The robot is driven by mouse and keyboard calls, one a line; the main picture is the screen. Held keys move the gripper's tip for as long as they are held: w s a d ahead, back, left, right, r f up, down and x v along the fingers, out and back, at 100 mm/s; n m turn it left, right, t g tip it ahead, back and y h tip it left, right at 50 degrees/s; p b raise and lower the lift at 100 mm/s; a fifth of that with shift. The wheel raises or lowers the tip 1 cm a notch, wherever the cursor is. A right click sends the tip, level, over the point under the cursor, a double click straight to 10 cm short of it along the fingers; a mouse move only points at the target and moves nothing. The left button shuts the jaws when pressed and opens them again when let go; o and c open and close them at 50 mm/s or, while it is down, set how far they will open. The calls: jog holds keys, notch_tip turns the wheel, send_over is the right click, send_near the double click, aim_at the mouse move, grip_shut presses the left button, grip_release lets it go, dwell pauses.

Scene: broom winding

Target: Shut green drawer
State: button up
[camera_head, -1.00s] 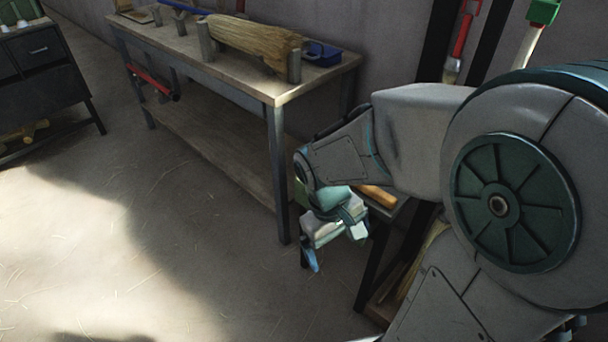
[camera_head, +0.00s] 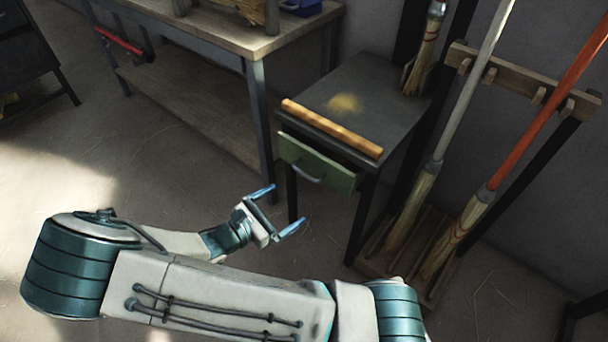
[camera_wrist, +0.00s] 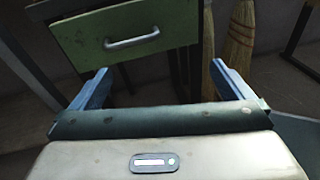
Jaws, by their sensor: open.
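The green drawer (camera_head: 316,165) sits under the top of a small dark table (camera_head: 364,95). It stands partly out from the table, with a metal handle on its front. In the wrist view the green drawer front (camera_wrist: 108,32) and its handle (camera_wrist: 132,40) are ahead, at the upper left. My gripper (camera_head: 278,211) is open and empty, in front of and a little below the drawer, apart from it. In the wrist view its two fingers (camera_wrist: 160,88) are spread wide with nothing between them.
A wooden stick (camera_head: 331,129) lies along the table's front edge above the drawer. A workbench (camera_head: 225,35) stands to the left. Brooms (camera_head: 472,215) lean on a rack at the right. The floor (camera_head: 150,165) left of my gripper is clear.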

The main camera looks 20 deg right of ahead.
aim_at(303, 175)
jog(key=w+d+n+t+b, duration=0.1)
jog(key=w+d, duration=0.2)
jog(key=w+d+n+t+b, duration=0.1)
jog(key=w+d, duration=0.1)
jog(key=w, duration=0.1)
jog(key=w+d+t+b, duration=0.1)
jog(key=w+d, duration=0.2)
jog(key=shift+w+d+f+n, duration=0.15)
jog(key=shift+d+f+n, duration=0.15)
jog(key=shift+n, duration=0.1)
